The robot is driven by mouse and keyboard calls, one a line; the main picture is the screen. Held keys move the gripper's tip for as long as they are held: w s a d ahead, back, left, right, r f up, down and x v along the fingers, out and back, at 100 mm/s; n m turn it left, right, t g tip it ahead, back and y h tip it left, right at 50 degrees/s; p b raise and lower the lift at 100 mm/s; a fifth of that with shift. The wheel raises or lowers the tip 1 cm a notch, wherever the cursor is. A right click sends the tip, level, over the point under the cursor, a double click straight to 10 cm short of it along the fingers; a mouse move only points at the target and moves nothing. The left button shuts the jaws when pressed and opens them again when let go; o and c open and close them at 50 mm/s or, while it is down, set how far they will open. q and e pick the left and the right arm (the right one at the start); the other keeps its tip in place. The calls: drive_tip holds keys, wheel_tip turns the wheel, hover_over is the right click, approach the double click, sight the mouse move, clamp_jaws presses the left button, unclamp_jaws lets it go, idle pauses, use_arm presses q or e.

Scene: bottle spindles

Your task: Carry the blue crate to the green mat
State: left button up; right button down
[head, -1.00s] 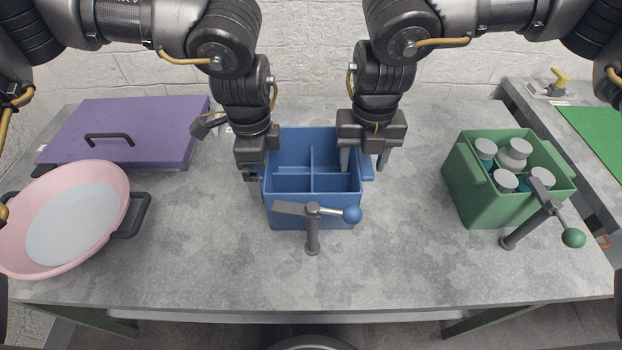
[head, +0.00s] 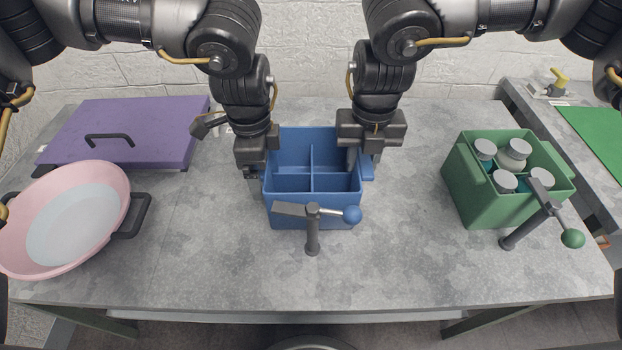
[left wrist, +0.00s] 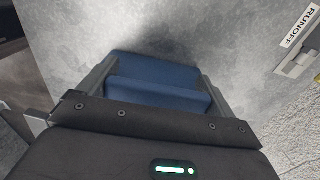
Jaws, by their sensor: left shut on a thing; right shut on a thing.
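The blue crate (head: 314,212) stands on the grey table in the middle of the head view, its divided compartments empty. My left gripper (head: 258,172) is shut on the crate's left side. The left wrist view shows the blue crate part (left wrist: 160,80) between its fingers. My right gripper (head: 366,164) is shut on the crate's right side, with the fingertips partly hidden. A green mat (head: 598,135) lies on a side surface at the far right, cut off by the picture edge.
A grey post with a blue-knobbed arm (head: 312,232) stands just in front of the crate. A green crate (head: 480,200) with several bottles and a green-knobbed post (head: 520,232) stand to the right. A pink basin (head: 110,190) and a purple lidded panel (head: 160,140) are left.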

use_arm(q)
drive_tip(key=shift+r+p, duration=2.3)
drive_tip(key=shift+r, duration=0.15)
use_arm(e)
drive_tip(key=shift+r, duration=2.5)
use_arm(q)
drive_tip(key=shift+a, duration=0.1)
use_arm(e)
drive_tip(key=shift+d, duration=0.1)
use_arm(q)
wheel_tip(320, 180, up, 18)
drive_tip(key=p, duration=1.8)
drive_tip(key=shift+r, duration=0.2)
use_arm(e)
wheel_tip(320, 180, up, 18)
drive_tip(key=shift+r, duration=0.15)
drive_tip(key=shift+s, duration=0.1)
